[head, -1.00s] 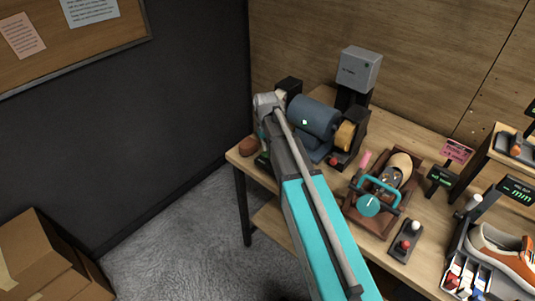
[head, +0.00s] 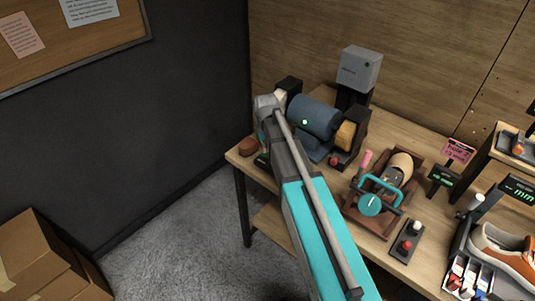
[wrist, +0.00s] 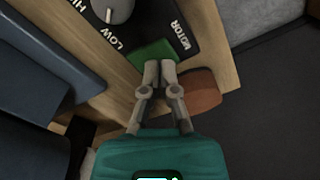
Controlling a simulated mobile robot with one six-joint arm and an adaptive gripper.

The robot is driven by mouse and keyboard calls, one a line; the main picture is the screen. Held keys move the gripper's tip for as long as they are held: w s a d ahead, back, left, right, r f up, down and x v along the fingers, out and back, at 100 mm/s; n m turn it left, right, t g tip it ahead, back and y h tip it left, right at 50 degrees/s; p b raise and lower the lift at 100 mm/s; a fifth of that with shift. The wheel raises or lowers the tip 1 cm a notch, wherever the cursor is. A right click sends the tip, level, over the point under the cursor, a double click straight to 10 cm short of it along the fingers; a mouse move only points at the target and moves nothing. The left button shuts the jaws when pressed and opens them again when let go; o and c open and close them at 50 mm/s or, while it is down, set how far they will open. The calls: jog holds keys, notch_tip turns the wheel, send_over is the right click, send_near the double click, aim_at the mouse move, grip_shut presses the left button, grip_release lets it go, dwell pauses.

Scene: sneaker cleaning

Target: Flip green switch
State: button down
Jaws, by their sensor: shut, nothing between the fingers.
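The green switch (wrist: 150,53) sits on a black panel (wrist: 185,14) lettered MOTOR, LOW and HI in the wrist view. My gripper (wrist: 159,64) is shut and empty, with its fingertips over the near edge of the switch. I cannot tell whether the fingertips touch it or which way it is set. A grey knob (wrist: 113,9) is on the same panel. In the head view the panel (head: 262,160) is partly hidden behind my arm, at the left end of the bench, and my fingertips are hidden too.
A reddish-brown lump (head: 247,146) lies beside the panel, close to my fingers. A blue motor machine (head: 313,114) with a tan wheel (head: 345,134) stands right of my arm. A teal-handled shoe clamp (head: 370,204) and a sneaker (head: 503,247) are farther right.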

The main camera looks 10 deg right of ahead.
jog(key=shift+f+b, duration=0.85)
dwell(0.7)
jog(key=shift+r, duration=0.2)
jog(key=shift+r+p, duration=3.35)
jog(key=shift+p, duration=0.2)
jog(key=s+d+m, duration=0.1)
jog(key=s+d, duration=0.1)
jog(key=s, duration=0.7)
jog(key=s+d, duration=0.2)
jog(key=s, duration=0.7)
jog(key=shift+s+m, duration=0.35)
jog(key=shift+m, duration=0.05)
